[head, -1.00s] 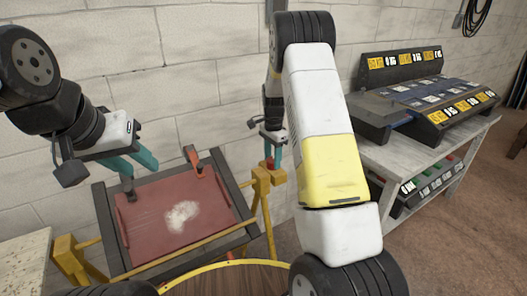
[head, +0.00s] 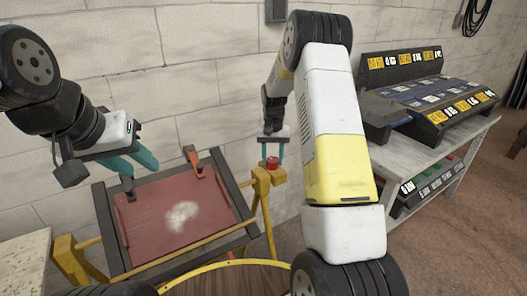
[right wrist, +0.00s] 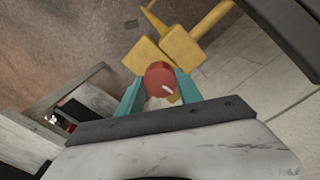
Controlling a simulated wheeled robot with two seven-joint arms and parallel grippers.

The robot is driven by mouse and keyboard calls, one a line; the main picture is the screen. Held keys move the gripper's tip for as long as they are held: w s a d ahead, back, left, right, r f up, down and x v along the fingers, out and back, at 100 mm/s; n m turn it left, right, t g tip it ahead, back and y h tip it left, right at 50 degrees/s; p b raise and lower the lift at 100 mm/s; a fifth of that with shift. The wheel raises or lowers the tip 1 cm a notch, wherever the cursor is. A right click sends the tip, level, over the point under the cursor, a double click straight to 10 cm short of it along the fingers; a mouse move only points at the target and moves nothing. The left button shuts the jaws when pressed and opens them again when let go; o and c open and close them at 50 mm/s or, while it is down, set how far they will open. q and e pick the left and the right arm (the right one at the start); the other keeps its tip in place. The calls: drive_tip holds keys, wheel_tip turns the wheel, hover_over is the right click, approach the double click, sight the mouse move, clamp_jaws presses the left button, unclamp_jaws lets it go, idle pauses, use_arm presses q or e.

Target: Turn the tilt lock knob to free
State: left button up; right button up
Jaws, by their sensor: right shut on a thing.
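The tilt lock knob (head: 270,163) is a small red round knob on a yellow block at the right side of the tilted frame. In the right wrist view the knob (right wrist: 158,78) shows a white pointer line toward the lower right. My right gripper (head: 273,154) is shut on the knob, with one teal finger on each side; it also shows in the right wrist view (right wrist: 160,88). My left gripper (head: 137,163) is open and empty, above the upper left of the frame's red panel (head: 150,215). No lock markings are legible.
The dark frame (head: 103,215) holds the panel on a yellow stand (head: 262,205). A red-handled clamp (head: 195,160) sits at its top edge. A white wall stands close behind. A grey bench (head: 430,145) with dark racks is at the right.

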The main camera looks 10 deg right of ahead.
drive_tip(key=n, duration=0.4)
drive_tip(key=shift+w+r+n, duration=0.1)
drive_tip(key=shift+n, duration=0.2)
drive_tip(key=n, duration=0.3)
drive_tip(key=shift+n, duration=0.4)
drive_tip(key=n, duration=0.3)
drive_tip(key=shift+n, duration=2)
drive_tip(key=o, duration=1.4)
drive_tip(key=shift+c, duration=0.2)
